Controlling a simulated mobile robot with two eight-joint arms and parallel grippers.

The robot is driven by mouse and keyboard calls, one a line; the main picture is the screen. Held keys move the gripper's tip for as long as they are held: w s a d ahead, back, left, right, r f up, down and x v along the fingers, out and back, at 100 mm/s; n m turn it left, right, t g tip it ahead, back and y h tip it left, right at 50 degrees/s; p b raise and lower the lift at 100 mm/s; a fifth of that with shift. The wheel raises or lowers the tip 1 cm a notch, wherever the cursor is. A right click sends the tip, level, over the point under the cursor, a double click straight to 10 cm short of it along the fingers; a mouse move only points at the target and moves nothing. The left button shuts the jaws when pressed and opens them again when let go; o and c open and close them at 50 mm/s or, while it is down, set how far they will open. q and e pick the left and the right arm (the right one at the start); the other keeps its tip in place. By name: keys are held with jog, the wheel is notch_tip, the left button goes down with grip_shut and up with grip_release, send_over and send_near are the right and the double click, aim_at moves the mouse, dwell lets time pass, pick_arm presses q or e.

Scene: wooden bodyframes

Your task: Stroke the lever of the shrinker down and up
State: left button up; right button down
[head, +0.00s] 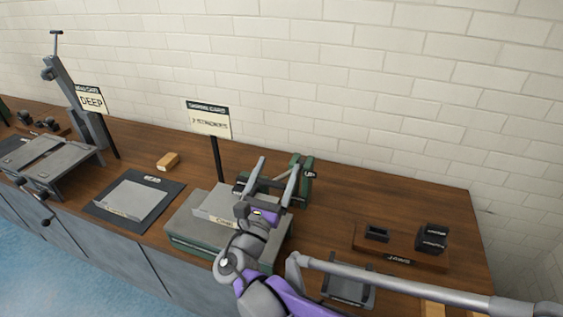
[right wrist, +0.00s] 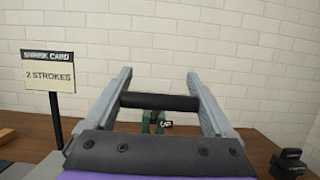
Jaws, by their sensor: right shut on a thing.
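The shrinker (head: 303,181) is a green machine at the back of the wooden bench, with an "UP" tag that also shows in the right wrist view (right wrist: 166,124). My right gripper (head: 276,172) is in front of it, with its two grey fingers on either side of the lever's black crosswise grip (right wrist: 160,102). It is shut on that grip. The wrist and fingers hide much of the lever and the machine's lower part in the head view. My left gripper is not in view.
A card sign (head: 209,121) reading "2 STROKES" stands on a black post left of the shrinker. A green-grey block (head: 190,238) carries a grey sheet piece. A metal sheet lies on a dark mat (head: 167,202). A jaws tray (head: 400,259) is at right.

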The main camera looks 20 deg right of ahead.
jog(key=s+a+f+t+b, duration=0.1)
jog(key=s+a+f+b, duration=0.1)
jog(key=f+b, duration=0.4)
notch_tip(320, 180, down, 4)
jog(key=shift+s+a+f+h+b, duration=0.15)
jog(key=shift+s+h+b, duration=0.25)
jog(key=shift+s, duration=0.3)
grip_release()
jog(key=shift+s+a, duration=0.1)
jog(key=shift+s, duration=0.05)
jog(key=b+v, duration=0.1)
jog(key=v, duration=0.9)
jog(key=shift+s+f, duration=0.25)
